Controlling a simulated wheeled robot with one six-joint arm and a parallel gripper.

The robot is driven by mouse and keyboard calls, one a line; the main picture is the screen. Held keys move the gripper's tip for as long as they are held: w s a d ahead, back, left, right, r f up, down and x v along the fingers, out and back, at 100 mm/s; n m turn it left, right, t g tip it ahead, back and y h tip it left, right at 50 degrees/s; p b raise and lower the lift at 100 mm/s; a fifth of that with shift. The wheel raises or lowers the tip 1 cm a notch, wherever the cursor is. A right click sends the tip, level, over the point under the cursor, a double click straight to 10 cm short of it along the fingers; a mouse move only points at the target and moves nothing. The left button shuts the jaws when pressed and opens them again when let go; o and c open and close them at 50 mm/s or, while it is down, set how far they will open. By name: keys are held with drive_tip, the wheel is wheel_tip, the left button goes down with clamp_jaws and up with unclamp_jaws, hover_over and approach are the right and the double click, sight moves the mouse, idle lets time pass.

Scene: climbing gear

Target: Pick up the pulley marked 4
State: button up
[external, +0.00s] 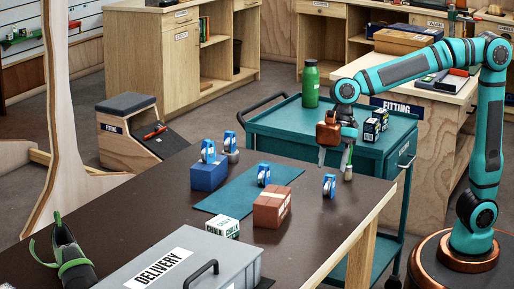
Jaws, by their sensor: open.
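Several blue-and-silver pulleys show in the external view, and their numbers are too small to read, so I cannot tell which is marked 4. One pulley (329,186) stands on the bare dark tabletop at the right. Another pulley (263,175) is on the teal mat. A third pulley (208,151) sits on a blue box (208,175), and one more pulley (230,141) stands behind it on a small grey object. My gripper (335,168) points down with its fingers apart and empty, above or just behind the rightmost pulley in the picture; the exact gap is unclear.
The dark table (305,235) also holds the teal mat (222,203), a brown box (271,207), a white chalk box (222,227), a grey DELIVERY case (215,262) and a shoe (72,258). A teal cart (290,120) behind carries a green bottle (311,84) and small dark boxes (373,128).

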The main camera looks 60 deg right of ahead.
sight(329, 176)
drive_tip(key=shift+x, duration=3.5)
drive_tip(key=shift+a+r, duration=0.1)
drive_tip(key=shift+a, duration=0.1)
drive_tip(key=c, duration=1.1)
